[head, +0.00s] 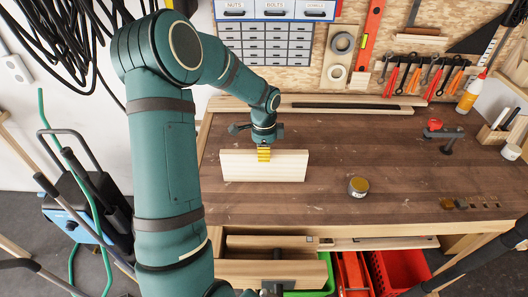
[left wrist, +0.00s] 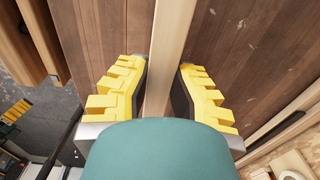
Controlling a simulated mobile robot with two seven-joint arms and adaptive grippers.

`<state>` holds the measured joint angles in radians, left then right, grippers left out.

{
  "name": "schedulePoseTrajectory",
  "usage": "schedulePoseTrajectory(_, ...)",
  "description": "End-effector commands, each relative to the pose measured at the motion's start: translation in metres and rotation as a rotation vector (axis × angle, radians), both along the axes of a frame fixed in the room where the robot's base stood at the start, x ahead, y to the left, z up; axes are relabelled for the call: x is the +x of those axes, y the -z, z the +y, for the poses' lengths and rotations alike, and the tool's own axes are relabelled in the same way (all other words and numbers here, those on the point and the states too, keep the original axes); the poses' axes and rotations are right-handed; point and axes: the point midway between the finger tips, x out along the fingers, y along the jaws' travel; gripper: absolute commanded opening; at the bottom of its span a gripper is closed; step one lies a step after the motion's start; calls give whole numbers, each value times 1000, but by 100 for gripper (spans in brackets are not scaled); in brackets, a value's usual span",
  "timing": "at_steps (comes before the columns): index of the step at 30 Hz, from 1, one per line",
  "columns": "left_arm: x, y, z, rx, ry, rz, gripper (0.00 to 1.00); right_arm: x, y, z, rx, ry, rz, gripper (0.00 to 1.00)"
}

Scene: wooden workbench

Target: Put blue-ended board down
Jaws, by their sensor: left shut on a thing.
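A pale wooden board (head: 290,167) stands on its long edge at the front left part of the workbench (head: 330,150), its broad face toward me. No blue end shows on it in either view. My left gripper (head: 264,154) is shut on the board's upper edge near its middle, pointing down. In the left wrist view the board's narrow edge (left wrist: 172,40) runs between the yellow fingers of the left gripper (left wrist: 163,88). I cannot tell whether its lower edge touches the bench top.
A small round tin (head: 358,187) stands right of the board. A red-topped clamp (head: 436,130) and an orange bottle (head: 470,95) are further right. Long wood strips (head: 325,105) lie along the back. The bench top between board and tin is clear. An open drawer (head: 270,272) is below.

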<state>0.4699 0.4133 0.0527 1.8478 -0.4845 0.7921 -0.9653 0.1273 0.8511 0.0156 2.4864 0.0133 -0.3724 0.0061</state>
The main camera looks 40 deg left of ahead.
Motion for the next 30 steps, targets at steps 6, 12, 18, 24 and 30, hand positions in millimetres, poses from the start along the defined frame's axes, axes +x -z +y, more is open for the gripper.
schedulePoseTrajectory(6, 0, 1, 0, 0, 0, 0, 42, 0, 1, 0, 0, 0, 1, 55)
schedulePoseTrajectory(12, 0, 0, 0, 0, 0, 0, 42, 0, 0, 0, 0, 0, 1, 55)
schedulePoseTrajectory(18, 1, -19, 0, 2, 1, -4, 42, 1, -4, 0, 0, 2, -2, 55)
schedulePoseTrajectory(24, 1, -60, 0, 2, 0, -4, 42, 3, -9, 0, -2, 5, -7, 55)
schedulePoseTrajectory(30, 0, -97, 0, 1, 1, -3, 42, 4, -14, -1, -2, 7, -10, 55)
